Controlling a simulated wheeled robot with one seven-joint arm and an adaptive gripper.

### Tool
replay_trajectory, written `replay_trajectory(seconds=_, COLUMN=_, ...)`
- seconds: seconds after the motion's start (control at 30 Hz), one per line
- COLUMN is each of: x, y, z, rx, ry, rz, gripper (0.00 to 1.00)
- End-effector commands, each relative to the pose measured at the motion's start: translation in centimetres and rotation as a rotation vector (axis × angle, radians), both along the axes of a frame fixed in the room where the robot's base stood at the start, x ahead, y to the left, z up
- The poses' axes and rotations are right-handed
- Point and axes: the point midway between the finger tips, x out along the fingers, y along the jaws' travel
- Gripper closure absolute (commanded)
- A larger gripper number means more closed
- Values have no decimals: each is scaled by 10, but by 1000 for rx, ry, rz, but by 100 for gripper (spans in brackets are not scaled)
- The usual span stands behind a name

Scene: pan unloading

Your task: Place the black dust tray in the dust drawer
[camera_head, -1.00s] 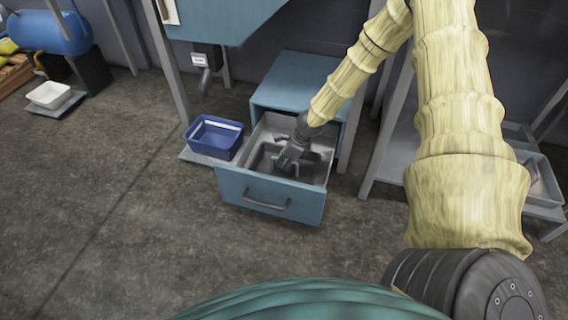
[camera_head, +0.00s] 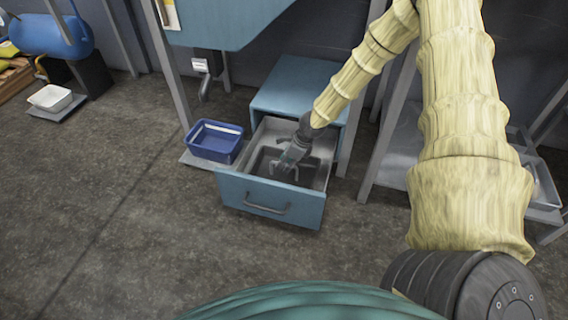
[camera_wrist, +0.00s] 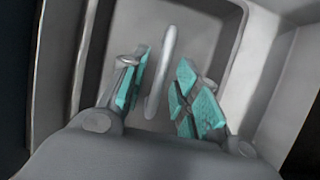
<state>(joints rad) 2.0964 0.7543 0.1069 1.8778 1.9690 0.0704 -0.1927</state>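The dust drawer (camera_head: 268,199) is pulled open, with a blue front and a grey inside. The dust tray (camera_head: 266,156) sits down inside it and looks dark grey; it also fills much of the wrist view (camera_wrist: 207,45). A pale bar-shaped handle (camera_wrist: 161,72) rises from the tray. My gripper (camera_head: 286,171) is low inside the drawer. In the wrist view my gripper (camera_wrist: 165,90) has its teal pads apart on either side of the handle, with a clear gap on the right. My gripper hides part of the tray.
A blue bin (camera_head: 215,140) stands on a low platform left of the drawer. A blue cabinet (camera_head: 298,85) is behind the drawer, with metal legs and shelving to its right. A white tub (camera_head: 50,97) is far left. The floor in front is clear.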

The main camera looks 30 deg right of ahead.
Motion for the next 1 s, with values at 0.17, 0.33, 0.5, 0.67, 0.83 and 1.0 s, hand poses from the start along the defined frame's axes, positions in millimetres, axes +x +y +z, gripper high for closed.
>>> replay_trajectory(seconds=0.17, x=-7, y=-7, z=30, rx=2, ry=-3, rz=-1, gripper=70)
replay_trajectory(seconds=0.33, x=-12, y=-11, z=46, rx=1, ry=-2, rz=-1, gripper=70)
replay_trajectory(seconds=0.5, x=-15, y=-14, z=52, rx=1, ry=-2, rz=0, gripper=70)
replay_trajectory(seconds=0.67, x=-15, y=-14, z=52, rx=0, ry=-1, rz=0, gripper=70)
replay_trajectory(seconds=0.83, x=-15, y=-14, z=52, rx=0, ry=-1, rz=0, gripper=70)
replay_trajectory(seconds=1.0, x=-15, y=-14, z=52, rx=0, ry=-1, rz=0, gripper=70)
